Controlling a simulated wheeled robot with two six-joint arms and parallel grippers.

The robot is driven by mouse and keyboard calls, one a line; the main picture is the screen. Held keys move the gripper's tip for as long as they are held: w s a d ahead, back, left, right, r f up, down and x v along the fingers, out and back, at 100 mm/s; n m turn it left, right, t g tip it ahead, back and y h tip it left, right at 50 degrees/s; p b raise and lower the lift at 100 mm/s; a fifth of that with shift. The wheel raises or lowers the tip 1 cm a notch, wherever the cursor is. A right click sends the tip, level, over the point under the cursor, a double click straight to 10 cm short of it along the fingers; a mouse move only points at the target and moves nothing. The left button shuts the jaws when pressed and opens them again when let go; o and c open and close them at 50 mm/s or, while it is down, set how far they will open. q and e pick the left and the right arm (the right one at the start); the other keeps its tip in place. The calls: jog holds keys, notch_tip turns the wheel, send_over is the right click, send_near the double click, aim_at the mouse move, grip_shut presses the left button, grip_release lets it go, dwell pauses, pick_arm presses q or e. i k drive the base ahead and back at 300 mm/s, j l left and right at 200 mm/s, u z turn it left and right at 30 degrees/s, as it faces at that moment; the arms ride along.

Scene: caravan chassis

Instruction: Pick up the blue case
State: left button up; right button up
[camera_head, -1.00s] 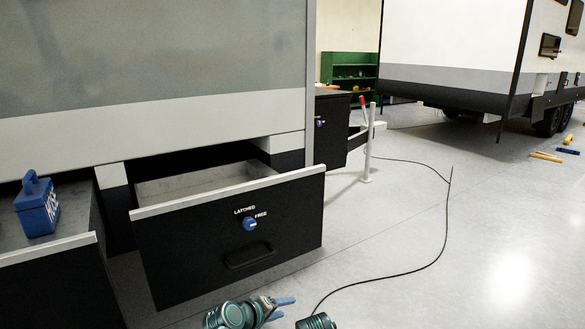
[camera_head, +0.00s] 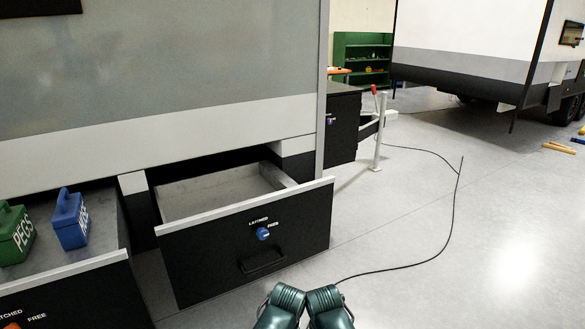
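The blue case (camera_head: 71,221) is a small box with a handle on top and white lettering on its side. It stands upright in the open left drawer (camera_head: 95,262) at the left of the head view. Parts of my two arms show at the bottom centre, to the right of the case and well apart from it. Neither gripper's fingers can be seen.
A green case (camera_head: 15,236) lettered "PEGS" stands left of the blue one in the same drawer. A second open drawer (camera_head: 215,262), with a blue knob (camera_head: 263,234), looks empty.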

aim_at(71, 221)
jog(key=u, duration=1.5)
